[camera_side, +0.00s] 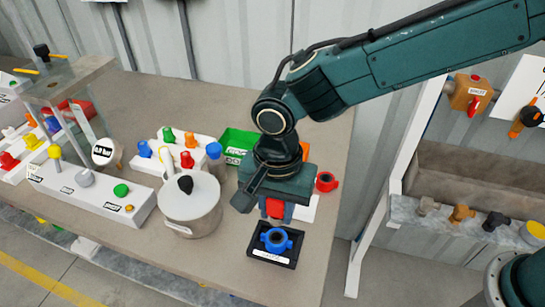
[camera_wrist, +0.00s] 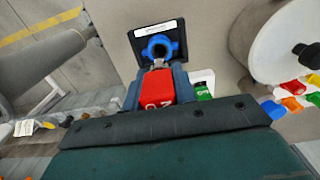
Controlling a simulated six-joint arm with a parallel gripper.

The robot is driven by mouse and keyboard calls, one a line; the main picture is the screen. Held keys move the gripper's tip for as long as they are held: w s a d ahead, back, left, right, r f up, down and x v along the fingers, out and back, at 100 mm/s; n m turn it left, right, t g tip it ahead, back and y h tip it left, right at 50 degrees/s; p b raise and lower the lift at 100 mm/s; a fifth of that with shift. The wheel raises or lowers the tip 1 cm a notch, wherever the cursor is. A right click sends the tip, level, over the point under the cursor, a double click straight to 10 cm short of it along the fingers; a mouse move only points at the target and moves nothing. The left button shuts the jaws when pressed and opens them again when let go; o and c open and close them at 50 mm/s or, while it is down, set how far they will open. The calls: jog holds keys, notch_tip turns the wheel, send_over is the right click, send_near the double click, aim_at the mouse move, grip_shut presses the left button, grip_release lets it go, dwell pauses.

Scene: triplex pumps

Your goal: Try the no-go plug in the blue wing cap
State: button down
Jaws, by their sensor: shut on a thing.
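The blue wing cap (camera_side: 277,240) lies on a black labelled tray (camera_side: 260,256) near the front edge of the table. Its round opening faces up, and the cap also shows in the wrist view (camera_wrist: 172,47). My gripper (camera_side: 273,212) is shut on the red handle of the no-go plug (camera_wrist: 157,92), which has white lettering. The plug's grey metal end (camera_wrist: 159,64) shows at the near rim of the cap's opening. The red handle is seen just behind the cap in the side view. I cannot tell whether the plug touches the cap.
A green-handled plug (camera_wrist: 203,92) sits in a white holder beside my gripper. A grey lidded pot (camera_side: 190,205) stands left of the tray. A red wing cap (camera_side: 326,181) lies to the right, a green bin (camera_side: 238,141) behind. Bare table lies in front of the pot.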

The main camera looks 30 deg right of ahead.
aim_at(276, 225)
jog(key=shift+f, duration=2.5)
jog(key=shift+f, duration=0.35)
dwell(0.8)
dwell(0.3)
jog(key=c, duration=1.1)
grip_release()
jog(key=shift+o, duration=0.2)
